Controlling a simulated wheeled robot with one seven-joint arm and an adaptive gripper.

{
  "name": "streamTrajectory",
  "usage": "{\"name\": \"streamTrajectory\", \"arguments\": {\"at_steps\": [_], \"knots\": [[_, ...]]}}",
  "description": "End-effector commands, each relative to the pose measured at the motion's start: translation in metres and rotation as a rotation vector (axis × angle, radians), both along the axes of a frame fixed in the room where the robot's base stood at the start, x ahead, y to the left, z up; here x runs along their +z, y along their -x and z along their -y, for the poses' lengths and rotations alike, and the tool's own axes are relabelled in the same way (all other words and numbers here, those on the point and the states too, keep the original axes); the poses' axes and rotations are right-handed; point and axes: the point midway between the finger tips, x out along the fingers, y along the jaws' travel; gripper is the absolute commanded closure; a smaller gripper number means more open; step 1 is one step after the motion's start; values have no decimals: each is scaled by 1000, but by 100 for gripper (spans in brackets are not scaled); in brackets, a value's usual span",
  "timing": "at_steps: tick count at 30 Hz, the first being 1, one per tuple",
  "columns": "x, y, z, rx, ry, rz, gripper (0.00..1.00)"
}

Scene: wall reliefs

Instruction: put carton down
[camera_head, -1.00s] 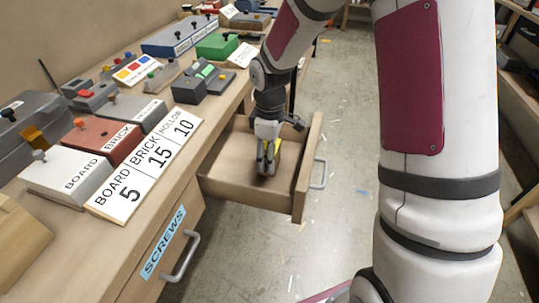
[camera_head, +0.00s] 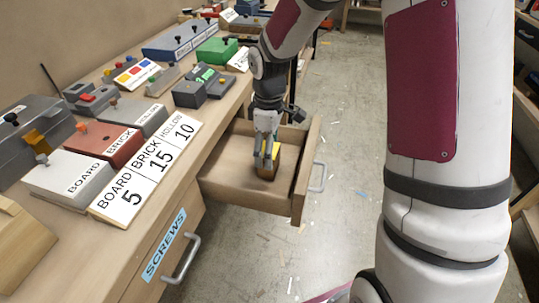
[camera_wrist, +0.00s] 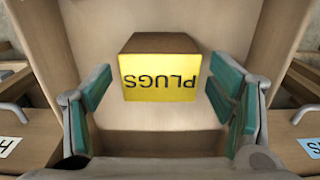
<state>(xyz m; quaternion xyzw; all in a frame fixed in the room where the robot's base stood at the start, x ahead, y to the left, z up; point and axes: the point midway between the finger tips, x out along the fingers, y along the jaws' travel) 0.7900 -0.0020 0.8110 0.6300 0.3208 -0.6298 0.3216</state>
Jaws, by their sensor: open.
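The carton is a small brown box with a yellow face marked PLUGS, seen in the wrist view (camera_wrist: 160,72). It stands on the floor of the open drawer (camera_head: 230,180), and in the head view the carton (camera_head: 268,165) is partly hidden by my gripper. My gripper (camera_head: 266,158) is open above and around the carton. In the wrist view its green-padded fingers (camera_wrist: 162,102) are spread on both sides, with gaps between them and the carton.
A closed drawer labelled SCREWS (camera_head: 165,245) with a metal handle is in front. The bench top holds blocks marked BOARD (camera_head: 75,175) and BRICK (camera_head: 105,142), a number card (camera_head: 145,170) and several coloured boxes.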

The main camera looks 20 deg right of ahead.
Motion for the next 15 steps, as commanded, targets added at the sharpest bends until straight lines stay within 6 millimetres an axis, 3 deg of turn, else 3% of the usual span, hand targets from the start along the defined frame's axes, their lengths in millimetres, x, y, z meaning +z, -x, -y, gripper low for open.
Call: {"name": "streamTrajectory", "arguments": {"at_steps": [1, 6, 15], "knots": [[15, 0, 0, -1, 0, 4, 24], [49, 0, 1, -1, 1, 4, 24], [82, 0, 0, 0, 0, 0, 24]]}}
